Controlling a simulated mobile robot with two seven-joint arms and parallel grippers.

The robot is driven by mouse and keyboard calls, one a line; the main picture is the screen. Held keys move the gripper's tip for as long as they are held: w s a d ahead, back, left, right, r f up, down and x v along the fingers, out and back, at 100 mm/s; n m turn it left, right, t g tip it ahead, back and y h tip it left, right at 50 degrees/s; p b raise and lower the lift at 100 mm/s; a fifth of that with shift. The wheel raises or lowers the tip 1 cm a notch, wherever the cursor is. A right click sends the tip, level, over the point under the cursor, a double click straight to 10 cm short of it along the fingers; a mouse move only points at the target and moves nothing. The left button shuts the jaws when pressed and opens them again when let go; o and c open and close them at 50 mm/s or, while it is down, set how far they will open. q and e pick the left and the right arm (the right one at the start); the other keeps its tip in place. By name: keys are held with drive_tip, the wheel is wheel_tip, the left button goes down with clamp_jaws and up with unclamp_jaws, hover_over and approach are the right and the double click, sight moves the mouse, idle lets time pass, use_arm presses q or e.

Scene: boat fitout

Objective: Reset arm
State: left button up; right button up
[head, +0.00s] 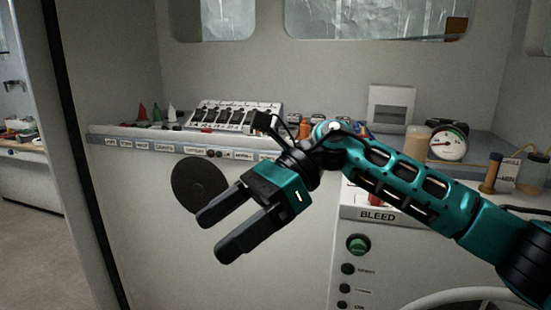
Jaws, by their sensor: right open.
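My right gripper (218,232) shows in the head view, left of the middle. Its teal and black arm comes in from the right side. The two black fingers point down and to the left and stand apart, with nothing between them. The gripper is in front of the pale cabinet face, below the labelled shelf edge, and hides part of both. My left gripper is not in view.
A shelf (120,131) carries a switch panel (236,117), small coloured cones (142,113) and a round gauge (448,141). A dark disc (199,184) is on the cabinet face behind the gripper. A BLEED panel (378,215) with a green knob (358,244) is at lower right. Open floor (50,245) shows at left.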

drive_tip(key=w+d+f+n+t, duration=0.2)
drive_tip(key=d+f+n+t, duration=0.4)
drive_tip(key=f+n+t, duration=0.55)
drive_tip(key=w+d+f+n+t, duration=0.3)
drive_tip(key=d+f+n+t, duration=0.35)
drive_tip(key=n+t, duration=0.8)
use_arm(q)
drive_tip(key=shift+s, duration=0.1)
use_arm(e)
drive_tip(key=s+d+f+m+g+h, duration=0.4)
drive_tip(key=s+f, duration=0.4)
drive_tip(key=f, duration=0.3)
drive_tip(key=s+d+f+m+g+h, duration=0.4)
drive_tip(key=s+d+f+m+h, duration=0.1)
drive_tip(key=f, duration=0.6)
drive_tip(key=s+d+m, duration=0.1)
drive_tip(key=s+d, duration=0.1)
drive_tip(key=s, duration=0.1)
drive_tip(key=shift+s+d+f+g, duration=0.25)
drive_tip(key=shift+d+g, duration=0.05)
